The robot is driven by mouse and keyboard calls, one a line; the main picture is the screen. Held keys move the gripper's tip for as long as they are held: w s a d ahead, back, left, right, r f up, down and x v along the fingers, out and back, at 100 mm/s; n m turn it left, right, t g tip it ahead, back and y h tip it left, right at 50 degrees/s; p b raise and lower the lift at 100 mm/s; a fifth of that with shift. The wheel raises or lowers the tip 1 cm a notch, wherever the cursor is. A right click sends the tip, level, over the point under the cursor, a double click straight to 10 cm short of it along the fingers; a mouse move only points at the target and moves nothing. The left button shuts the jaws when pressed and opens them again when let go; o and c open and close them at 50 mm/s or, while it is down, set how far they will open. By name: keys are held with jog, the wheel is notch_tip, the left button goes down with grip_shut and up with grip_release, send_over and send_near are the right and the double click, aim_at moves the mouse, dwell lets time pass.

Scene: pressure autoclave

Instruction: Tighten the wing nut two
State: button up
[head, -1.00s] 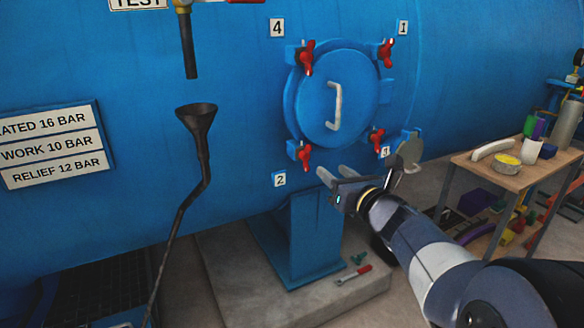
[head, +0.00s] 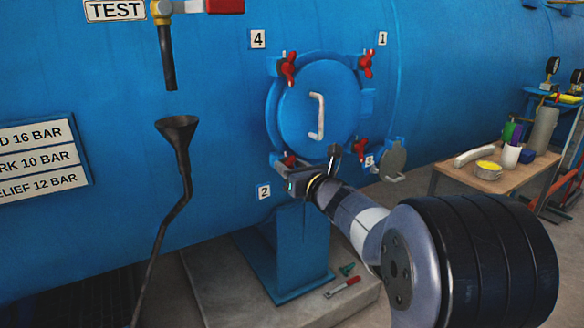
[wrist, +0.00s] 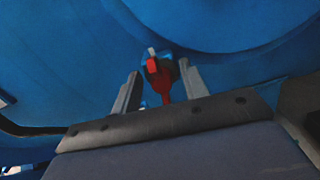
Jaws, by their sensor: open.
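Wing nut two is the red wing nut (wrist: 160,82) at the lower left of the round blue door, beside the label 2 (head: 263,191). In the head view it is mostly hidden by my gripper (head: 284,168). In the wrist view my gripper (wrist: 158,88) is open, with one grey finger on each side of the red wing nut. A gap shows between the nut and each finger. The nut's long red wing points down toward the palm, and a pale stud end shows above it.
The blue door (head: 318,105) has a pale handle (head: 317,116) and other red wing nuts near labels 4, 1 and 3. A black funnel (head: 177,130) stands at left. A wooden table (head: 470,185) with items stands at right. A red-handled tool (head: 343,287) lies on the plinth.

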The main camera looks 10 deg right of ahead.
jog(key=shift+c, duration=0.3)
grip_shut()
